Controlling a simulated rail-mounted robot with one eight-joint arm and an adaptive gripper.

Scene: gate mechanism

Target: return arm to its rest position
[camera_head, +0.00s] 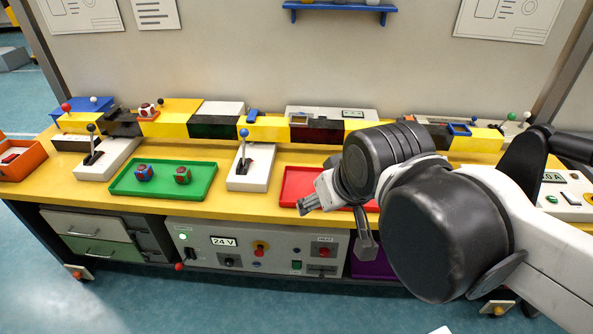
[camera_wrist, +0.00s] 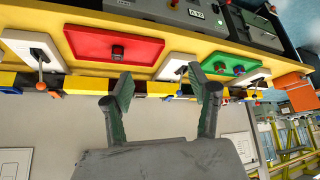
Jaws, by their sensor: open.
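My gripper (camera_head: 335,230) is open and empty, in front of the red tray (camera_head: 291,181) and above the table's front edge in the head view. In the wrist view its two fingers (camera_wrist: 162,80) are spread wide with nothing between them. My arm comes in from the right and hides much of the red tray and the bench behind it. The wrist view shows the red tray upside down, with one dark red block (camera_wrist: 118,52) in it. No contact between my gripper and any object shows.
A green tray (camera_head: 200,190) holds two red and blue cubes (camera_head: 144,172). Lever boxes with a blue knob (camera_head: 244,133) and a black knob (camera_head: 91,128) stand beside it. A yellow and black barrier (camera_head: 265,128) runs along the back. A control panel (camera_head: 570,195) lies right, behind my arm.

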